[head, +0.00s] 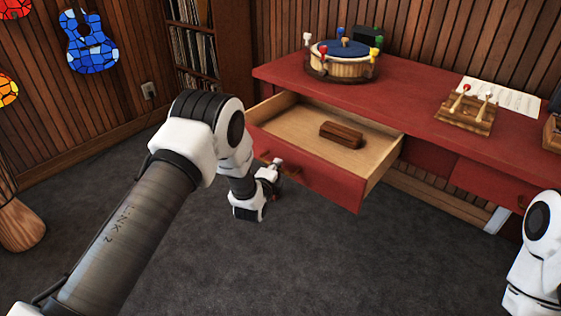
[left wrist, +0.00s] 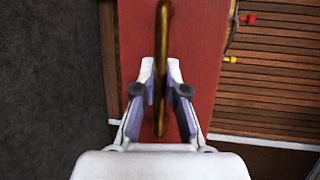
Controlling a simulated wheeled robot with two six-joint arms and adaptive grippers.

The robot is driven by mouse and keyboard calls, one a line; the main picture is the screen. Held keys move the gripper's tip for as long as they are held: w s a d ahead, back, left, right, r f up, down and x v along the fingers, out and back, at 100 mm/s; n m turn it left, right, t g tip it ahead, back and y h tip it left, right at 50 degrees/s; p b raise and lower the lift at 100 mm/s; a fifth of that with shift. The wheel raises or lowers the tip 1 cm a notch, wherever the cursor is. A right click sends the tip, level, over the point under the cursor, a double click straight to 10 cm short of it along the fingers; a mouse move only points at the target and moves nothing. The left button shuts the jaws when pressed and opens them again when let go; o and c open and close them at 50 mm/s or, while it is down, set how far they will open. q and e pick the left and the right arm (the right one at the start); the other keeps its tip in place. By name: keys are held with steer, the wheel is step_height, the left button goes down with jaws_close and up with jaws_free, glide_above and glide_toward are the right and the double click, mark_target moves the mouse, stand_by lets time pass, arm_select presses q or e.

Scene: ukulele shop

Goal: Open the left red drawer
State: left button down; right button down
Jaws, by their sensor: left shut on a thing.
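The left red drawer (head: 325,187) is pulled well out of the red desk in the head view, and its pale wooden inside shows. A brown wooden block (head: 342,134) lies in it. My left gripper (head: 272,172) is at the left part of the drawer's front. In the left wrist view, the two fingers (left wrist: 160,95) are closed around a long brass-coloured handle (left wrist: 162,40) in front of the red drawer face. In the head view the arm and gripper hide most of the handle. My right gripper is outside the views; only part of my right arm shows at the right edge.
The red desk (head: 420,100) carries a round drum-like stand (head: 342,62) with coloured pegs, a small wooden rack (head: 465,114) and a white sheet (head: 513,98). A closed right drawer (head: 490,186) is beside it. The dark carpet (head: 330,260) in front is clear.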

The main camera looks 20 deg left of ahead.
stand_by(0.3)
arm_select(q)
steer(key=c, duration=1.2)
jaws_free()
steer(key=shift+s, duration=0.1)
steer(key=s+r, duration=0.2)
steer(key=s, duration=0.9)
steer(key=shift+s+d, duration=0.25)
steer(key=shift+s, duration=0.1)
steer(key=shift+r, duration=0.1)
